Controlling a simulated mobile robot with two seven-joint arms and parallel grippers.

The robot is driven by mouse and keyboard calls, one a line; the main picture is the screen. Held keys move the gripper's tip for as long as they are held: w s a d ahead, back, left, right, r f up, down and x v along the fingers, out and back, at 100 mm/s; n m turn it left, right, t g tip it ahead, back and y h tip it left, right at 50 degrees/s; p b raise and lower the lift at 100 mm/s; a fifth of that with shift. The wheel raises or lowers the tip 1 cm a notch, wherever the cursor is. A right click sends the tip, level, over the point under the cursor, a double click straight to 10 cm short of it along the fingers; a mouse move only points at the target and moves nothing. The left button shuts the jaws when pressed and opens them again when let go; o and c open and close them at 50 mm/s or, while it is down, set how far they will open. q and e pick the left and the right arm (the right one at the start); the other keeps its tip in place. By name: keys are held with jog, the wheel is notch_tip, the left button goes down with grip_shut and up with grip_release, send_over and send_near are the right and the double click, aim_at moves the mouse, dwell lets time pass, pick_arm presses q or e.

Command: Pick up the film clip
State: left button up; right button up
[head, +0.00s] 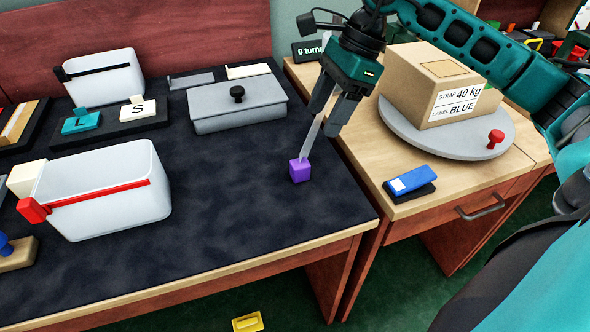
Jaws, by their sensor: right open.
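A small purple block (300,170) sits on the dark mat near its right side. A pale, narrow translucent strip (311,140) rises from it, leaning right; this looks like the film clip. My right gripper (322,124) points down over it with its fingers apart. The strip's upper end reaches between the fingertips in the picture; I cannot tell whether they touch it. My left gripper is not in view.
A grey lidded box (237,108) stands behind the block, and a white bin with a red bar (110,195) to the left. At right, a carton (425,85) sits on a round turntable (450,146), with a blue-and-black object (410,182) in front. The mat's middle is clear.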

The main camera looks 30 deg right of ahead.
jog(key=b, duration=0.1)
send_over(301, 162)
jog(key=d, duration=0.2)
jog(key=f, duration=0.5)
jog(key=shift+s+f, duration=0.35)
jog(key=b+x, duration=0.1)
jog(key=x, duration=0.5)
jog(key=shift+f, duration=0.15)
jog(key=shift+c, duration=0.9)
jog(key=c, duration=0.8)
jog(key=shift+c, duration=0.3)
